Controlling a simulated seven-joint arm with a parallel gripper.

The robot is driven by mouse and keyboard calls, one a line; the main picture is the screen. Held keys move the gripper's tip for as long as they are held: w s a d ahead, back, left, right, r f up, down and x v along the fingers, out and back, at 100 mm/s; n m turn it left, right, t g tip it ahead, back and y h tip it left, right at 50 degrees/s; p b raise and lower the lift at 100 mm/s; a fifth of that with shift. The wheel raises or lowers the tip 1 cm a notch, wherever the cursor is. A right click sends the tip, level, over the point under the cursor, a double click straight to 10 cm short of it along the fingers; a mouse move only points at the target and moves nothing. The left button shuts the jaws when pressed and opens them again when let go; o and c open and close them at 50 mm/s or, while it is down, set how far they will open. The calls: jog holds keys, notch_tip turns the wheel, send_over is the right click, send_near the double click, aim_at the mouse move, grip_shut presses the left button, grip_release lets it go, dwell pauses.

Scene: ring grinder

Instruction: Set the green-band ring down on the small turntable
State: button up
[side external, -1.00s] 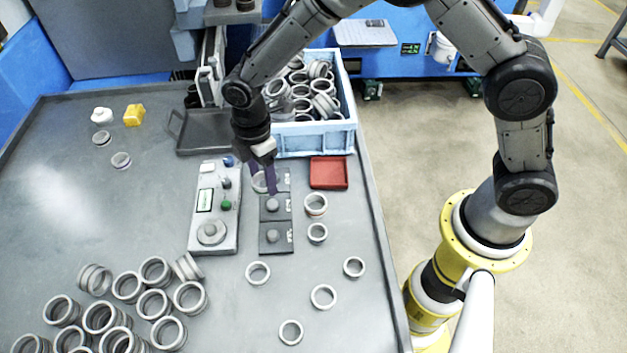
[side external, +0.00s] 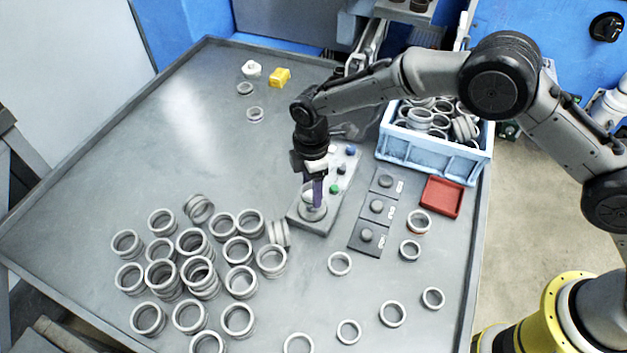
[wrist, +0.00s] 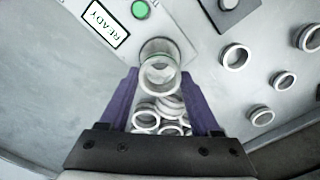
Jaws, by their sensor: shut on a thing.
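My gripper (side external: 312,198) is directly over the small turntable (side external: 306,214) at the near end of the grey control panel (side external: 334,207). In the wrist view, my gripper's purple fingers (wrist: 163,100) are shut on a pale metal ring (wrist: 160,88), which sits between their tips. The turntable is mostly hidden behind the ring and fingers. I cannot tell whether the ring touches it or is just above. The panel's screen (wrist: 105,22) reads READY, and a green button (wrist: 140,9) is beside it.
Many loose rings (side external: 195,270) stand left of and in front of the panel. Dark pads with knobs (side external: 376,207) lie to its right, then a red tray (side external: 441,197). A blue crate of rings (side external: 430,152) stands behind.

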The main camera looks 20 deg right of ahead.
jog(key=shift+f, duration=1.95)
jog(key=o, duration=1.5)
jog(key=shift+o, duration=0.2)
notch_tip(320, 180, up, 14)
jog(key=shift+f, duration=0.1)
